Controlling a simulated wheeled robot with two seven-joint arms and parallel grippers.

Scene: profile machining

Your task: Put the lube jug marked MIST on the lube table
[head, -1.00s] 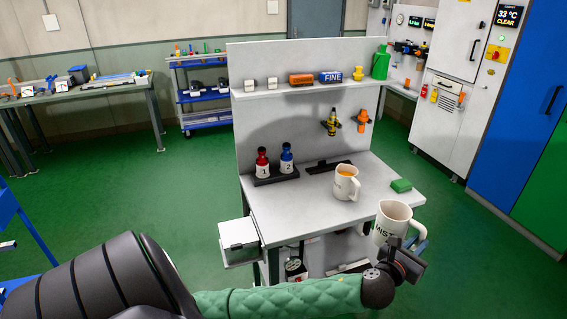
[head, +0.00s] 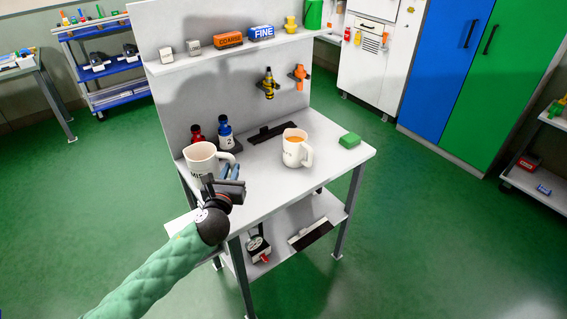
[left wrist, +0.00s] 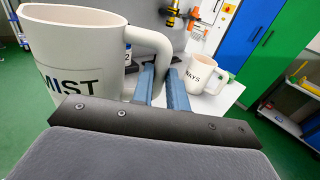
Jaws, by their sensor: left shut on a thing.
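The white lube jug marked MIST (head: 201,158) is over the left part of the lube table (head: 270,190) in the head view. It is upright, and the pictures do not clearly show whether its base touches the top. My left gripper (head: 232,171) is shut on its handle. In the left wrist view the MIST jug (left wrist: 75,60) fills the left side, its handle between the blue fingers (left wrist: 163,85). A second jug, marked WAYS (left wrist: 203,75), stands farther right on the table with orange liquid inside (head: 296,148). My right gripper is not in view.
Red (head: 197,134) and blue-capped (head: 225,132) bottles stand behind the MIST jug. A black flat piece (head: 272,133) lies along the panel. The front middle of the top is clear.

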